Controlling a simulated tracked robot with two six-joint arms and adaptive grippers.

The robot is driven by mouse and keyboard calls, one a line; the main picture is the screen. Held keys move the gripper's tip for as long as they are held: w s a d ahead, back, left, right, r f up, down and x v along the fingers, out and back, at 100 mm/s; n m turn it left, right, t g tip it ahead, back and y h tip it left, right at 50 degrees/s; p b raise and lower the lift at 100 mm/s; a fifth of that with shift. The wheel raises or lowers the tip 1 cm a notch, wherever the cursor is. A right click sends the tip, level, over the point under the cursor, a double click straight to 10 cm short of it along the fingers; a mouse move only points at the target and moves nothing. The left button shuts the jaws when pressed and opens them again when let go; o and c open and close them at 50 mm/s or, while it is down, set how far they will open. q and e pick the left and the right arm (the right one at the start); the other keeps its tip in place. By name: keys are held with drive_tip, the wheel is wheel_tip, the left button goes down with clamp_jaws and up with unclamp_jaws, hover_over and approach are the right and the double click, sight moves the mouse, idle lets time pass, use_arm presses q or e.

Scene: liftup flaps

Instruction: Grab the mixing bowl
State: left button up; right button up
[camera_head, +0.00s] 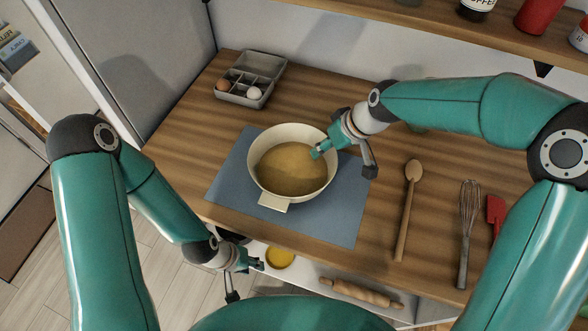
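The mixing bowl (268,145) is cream-coloured, with a square tab handle (275,203) at its front. It stands upright on a blue mat (345,215) on the wooden counter and holds a brownish-yellow content. My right gripper (344,161) is at the bowl's right rim, with its fingers spread. One fingertip overlaps the inside of the rim and the other is outside, to the right. I cannot tell whether it touches the bowl. My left gripper (245,280) is open and empty, in front of the counter edge, apart from the bowl.
A grey egg tray (243,103) stands at the back left. A wooden spoon (407,210), a whisk (467,230) and a red utensil (495,210) lie right of the mat. A rolling pin (360,293) and yellow dish (279,258) are lower. A shelf (430,22) overhangs behind.

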clamp_jaws()
drive_tip(key=shift+r, duration=0.15)
idle(0.5)
